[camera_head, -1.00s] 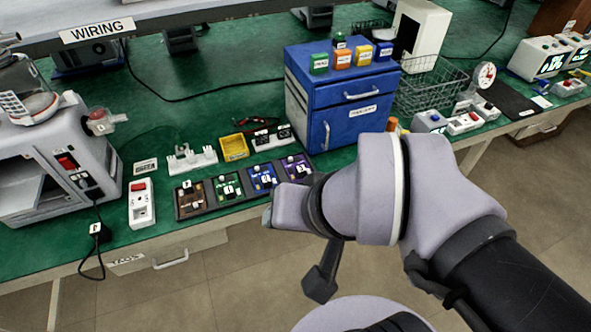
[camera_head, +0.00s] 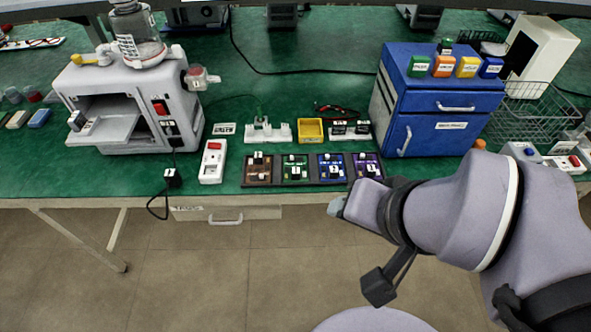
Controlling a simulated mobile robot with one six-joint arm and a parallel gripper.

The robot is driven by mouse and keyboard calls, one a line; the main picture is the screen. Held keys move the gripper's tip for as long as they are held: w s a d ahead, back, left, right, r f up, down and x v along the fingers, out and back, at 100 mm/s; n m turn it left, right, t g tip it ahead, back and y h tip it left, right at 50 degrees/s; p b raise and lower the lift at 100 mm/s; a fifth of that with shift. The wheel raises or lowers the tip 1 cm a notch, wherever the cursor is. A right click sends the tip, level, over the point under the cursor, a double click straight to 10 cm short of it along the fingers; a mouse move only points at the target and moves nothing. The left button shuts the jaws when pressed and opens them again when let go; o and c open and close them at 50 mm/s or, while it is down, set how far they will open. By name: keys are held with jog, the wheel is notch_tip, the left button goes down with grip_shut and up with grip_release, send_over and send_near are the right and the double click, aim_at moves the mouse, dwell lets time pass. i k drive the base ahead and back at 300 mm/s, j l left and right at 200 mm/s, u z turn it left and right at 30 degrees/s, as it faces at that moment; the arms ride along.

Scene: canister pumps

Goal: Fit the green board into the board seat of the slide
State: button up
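The green board (camera_head: 294,169) lies in a dark tray (camera_head: 313,184) near the bench's front edge, between a brown board (camera_head: 258,171) and a blue board (camera_head: 331,168). A pale machine (camera_head: 165,85) stands to the left, with a flat slide-like plate (camera_head: 110,125) sticking out of its open front. I cannot make out a board seat on it. My gripper (camera_head: 336,207) is in front of the bench edge, right of and nearer than the green board. Only its small tip shows, and its fingers are too small and hidden to read. I see nothing held in it.
A purple board (camera_head: 367,166) fills the tray's right end. A white switch box (camera_head: 212,162) stands between machine and tray. A white fixture (camera_head: 266,133) and yellow bin (camera_head: 311,130) stand behind the tray. A blue cabinet (camera_head: 440,105) stands to the right. A cable hangs over the front edge.

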aim_at(116, 128)
jog(key=u, duration=1.65)
jog(key=z, duration=1.3)
jog(key=i+j+z, duration=0.15)
jog(key=i+j, duration=0.15)
jog(key=i+j+z, duration=0.15)
jog(key=j, duration=0.25)
jog(key=i+j+z, duration=0.1)
jog(key=i+j, duration=0.25)
